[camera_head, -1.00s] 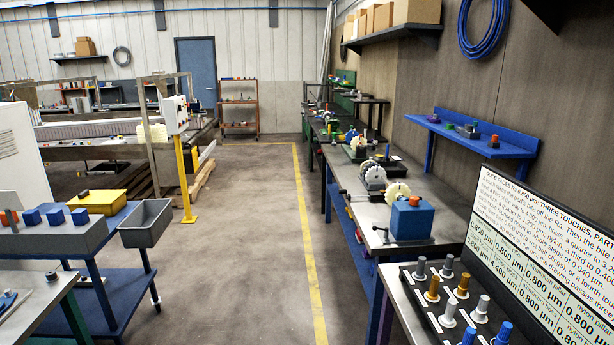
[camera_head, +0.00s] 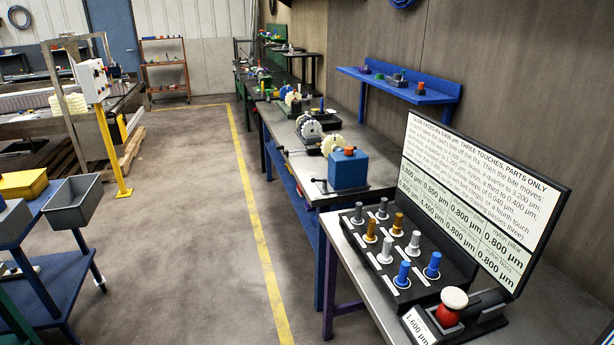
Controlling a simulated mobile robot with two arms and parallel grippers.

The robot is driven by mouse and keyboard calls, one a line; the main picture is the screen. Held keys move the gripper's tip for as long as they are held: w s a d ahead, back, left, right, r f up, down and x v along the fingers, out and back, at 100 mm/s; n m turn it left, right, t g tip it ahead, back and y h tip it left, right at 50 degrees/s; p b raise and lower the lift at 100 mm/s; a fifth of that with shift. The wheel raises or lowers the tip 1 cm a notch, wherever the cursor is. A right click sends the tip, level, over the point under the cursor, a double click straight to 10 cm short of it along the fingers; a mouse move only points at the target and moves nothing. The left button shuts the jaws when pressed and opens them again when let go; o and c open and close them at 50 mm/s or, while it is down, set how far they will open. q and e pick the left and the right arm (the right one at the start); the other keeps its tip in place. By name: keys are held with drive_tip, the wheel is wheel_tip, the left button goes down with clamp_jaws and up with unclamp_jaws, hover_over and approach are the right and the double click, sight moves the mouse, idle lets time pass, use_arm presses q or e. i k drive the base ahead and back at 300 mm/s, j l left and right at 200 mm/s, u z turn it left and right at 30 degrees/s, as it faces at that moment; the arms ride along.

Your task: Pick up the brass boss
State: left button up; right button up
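The left brass part (camera_head: 371,228) and the right brass part (camera_head: 397,223) each show a stem above a wider foot. I cannot tell from their shapes which one is the brass boss. Grey, pale and blue parts stand around them in the same rack. Neither of my grippers is in view.
A sign board (camera_head: 483,195) stands behind the rack. A gauge with a red body and white cap (camera_head: 452,304) and a "1.600 µm" display (camera_head: 419,327) sit at the front. A blue block (camera_head: 348,170) is on the bench beyond. The floor aisle (camera_head: 200,230) at left is clear.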

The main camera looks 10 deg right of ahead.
sight(370, 236)
drive_tip(key=z, duration=2.1)
drive_tip(key=j+z, duration=0.5)
drive_tip(key=j, duration=0.15)
drive_tip(key=j+z, duration=0.5)
drive_tip(key=j, duration=0.2)
